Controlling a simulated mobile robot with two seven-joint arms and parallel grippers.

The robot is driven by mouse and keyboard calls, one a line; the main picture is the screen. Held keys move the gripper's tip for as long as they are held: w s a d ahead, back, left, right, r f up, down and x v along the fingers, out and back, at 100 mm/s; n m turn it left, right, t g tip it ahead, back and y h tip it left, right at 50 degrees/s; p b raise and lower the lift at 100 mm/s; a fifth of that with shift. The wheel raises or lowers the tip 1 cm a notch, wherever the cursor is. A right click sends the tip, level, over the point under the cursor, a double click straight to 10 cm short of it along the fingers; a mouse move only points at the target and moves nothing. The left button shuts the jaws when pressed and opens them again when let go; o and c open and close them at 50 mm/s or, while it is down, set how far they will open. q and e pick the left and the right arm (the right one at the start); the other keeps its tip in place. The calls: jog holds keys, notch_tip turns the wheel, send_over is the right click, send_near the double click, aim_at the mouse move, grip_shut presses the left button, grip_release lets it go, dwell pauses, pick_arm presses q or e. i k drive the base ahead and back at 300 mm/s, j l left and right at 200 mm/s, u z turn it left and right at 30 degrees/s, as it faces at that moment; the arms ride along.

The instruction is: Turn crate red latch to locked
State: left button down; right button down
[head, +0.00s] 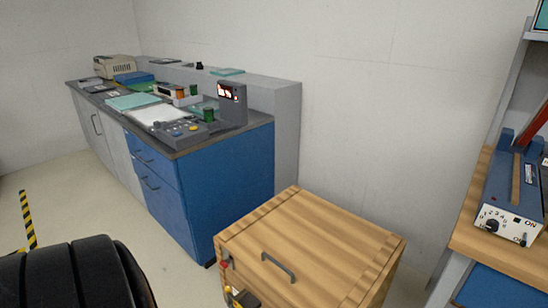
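A wooden crate (310,244) stands on the floor at the lower middle of the head view, its lid closed and a dark handle (278,267) on top. A small red latch (225,264) sits at the crate's left edge, near the upper part of its side. It is too small to tell which way it is turned. Below it, a yellow and black fitting (241,298) is partly cut off by the bottom edge of the picture. Neither of my grippers shows in this view.
A blue and grey cabinet (215,195) with a dark, cluttered top stands behind the crate to the left. A wooden bench (486,237) with a blue device (512,195) is at the right. Floor (100,205) is clear before the cabinet, left of the crate.

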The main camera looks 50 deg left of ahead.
aim_at(225, 265)
jog(key=u, duration=2.05)
jog(key=i+j+z, duration=0.1)
jog(key=z, duration=0.25)
jog(key=i+j+z, duration=0.2)
jog(key=z, duration=0.15)
jog(key=i+j+z, duration=0.2)
jog(key=z, duration=0.15)
